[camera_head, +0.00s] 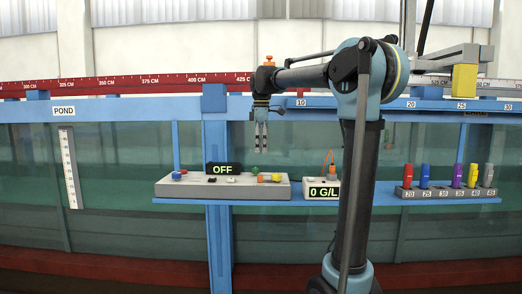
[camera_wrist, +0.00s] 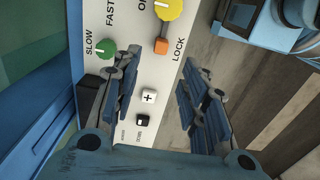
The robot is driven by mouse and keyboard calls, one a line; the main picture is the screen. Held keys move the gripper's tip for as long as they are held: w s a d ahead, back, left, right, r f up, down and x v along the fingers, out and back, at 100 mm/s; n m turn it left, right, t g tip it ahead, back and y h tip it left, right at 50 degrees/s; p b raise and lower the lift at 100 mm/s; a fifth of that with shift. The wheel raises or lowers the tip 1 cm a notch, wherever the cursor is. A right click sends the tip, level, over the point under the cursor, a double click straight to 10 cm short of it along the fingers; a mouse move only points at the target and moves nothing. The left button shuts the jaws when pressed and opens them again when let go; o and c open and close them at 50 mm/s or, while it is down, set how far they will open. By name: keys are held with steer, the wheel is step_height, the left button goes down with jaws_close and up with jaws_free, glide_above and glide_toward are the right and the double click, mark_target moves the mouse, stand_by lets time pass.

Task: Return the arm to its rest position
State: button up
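My gripper (camera_head: 261,136) hangs pointing down in the head view, above the shelf and a little above the control box. Its two fingers are apart with nothing between them. In the wrist view my gripper (camera_wrist: 160,98) also shows open and empty, its fingers on either side of the view. My arm reaches left from its upright column to the wrist. The grey control box (camera_head: 222,190) lies below the gripper; its panel also shows in the wrist view (camera_wrist: 128,20), with a green knob, a yellow knob, an orange switch and small buttons.
The blue shelf (camera_head: 300,202) carries the control box, an "OFF" display (camera_head: 223,169), a "0 G/L" meter (camera_head: 323,191) and, at right, a rack (camera_head: 447,193) of several coloured pieces. The glass flume stands behind. A red scale rail (camera_head: 150,84) runs above.

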steer(key=s+d+f+m+t, duration=0.1)
steer(key=s+d+f+m, duration=0.4)
steer(key=s+d+f, duration=0.3)
steer(key=s+d+f+m, duration=0.4)
steer(key=s+d+f, duration=0.2)
steer(key=s, duration=0.4)
steer(key=s+d+f+m, duration=0.2)
steer(key=s+f+m, duration=0.2)
steer(key=s+f, duration=0.3)
steer(key=s+d+f+m+t, duration=0.1)
steer(key=s+d+f+m, duration=0.2)
steer(key=s+f, duration=0.4)
step_height(320, 180, down, 5)
steer(key=shift+f+m, duration=0.2)
steer(key=shift+m, duration=0.5)
steer(key=shift+w+f, duration=0.2)
steer(key=shift+w, duration=0.3)
